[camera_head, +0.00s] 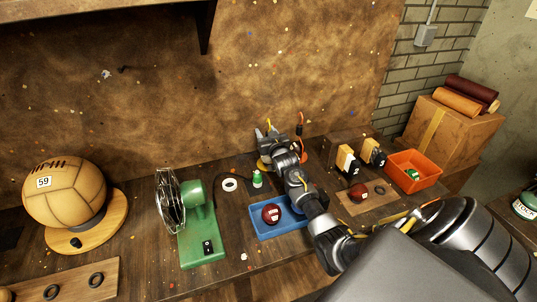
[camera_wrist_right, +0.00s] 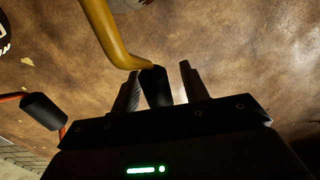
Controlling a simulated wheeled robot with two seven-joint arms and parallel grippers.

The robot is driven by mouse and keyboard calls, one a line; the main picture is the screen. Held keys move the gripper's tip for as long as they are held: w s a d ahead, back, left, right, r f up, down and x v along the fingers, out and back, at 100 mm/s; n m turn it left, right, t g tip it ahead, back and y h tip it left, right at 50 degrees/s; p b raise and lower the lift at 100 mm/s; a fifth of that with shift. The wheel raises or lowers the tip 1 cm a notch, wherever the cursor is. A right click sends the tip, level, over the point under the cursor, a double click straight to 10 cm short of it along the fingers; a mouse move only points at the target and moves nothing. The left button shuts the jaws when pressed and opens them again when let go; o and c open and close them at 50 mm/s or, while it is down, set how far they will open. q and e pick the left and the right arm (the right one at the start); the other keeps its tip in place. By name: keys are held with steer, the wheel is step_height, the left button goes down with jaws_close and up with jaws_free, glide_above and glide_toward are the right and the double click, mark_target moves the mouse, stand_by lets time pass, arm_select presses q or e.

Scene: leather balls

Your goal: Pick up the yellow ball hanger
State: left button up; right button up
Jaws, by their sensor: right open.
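The yellow ball hanger (camera_wrist_right: 112,38) shows in the right wrist view as a curved yellow hook with a black grip section (camera_wrist_right: 157,86). In the head view its yellow tip (camera_head: 269,124) rises at the back of the bench, and my gripper hides much of it. My right gripper (camera_wrist_right: 160,78) is open, with one finger on each side of the black section. It also shows in the head view (camera_head: 267,136) near the back wall. I cannot tell whether the fingers touch the hanger. My left gripper is not in view.
An orange-red hanger with a black grip (camera_head: 299,130) stands just right of my gripper. A blue tray (camera_head: 262,233) holds a dark red ball. A green fan (camera_head: 198,222), a large tan ball (camera_head: 65,195) and an orange bin (camera_head: 425,181) stand on the bench.

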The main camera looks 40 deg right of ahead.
jaws_close()
steer(key=shift+r, duration=0.1)
stand_by(0.3)
steer(key=shift+r+b, duration=0.4)
steer(key=shift+r, duration=0.05)
steer(key=s+a+r+b, duration=0.4)
steer(key=s+a+r, duration=0.4)
steer(key=s+r, duration=0.3)
steer(key=shift+s+r, duration=0.2)
steer(key=shift+r, duration=0.25)
steer(key=shift+a+r, duration=0.1)
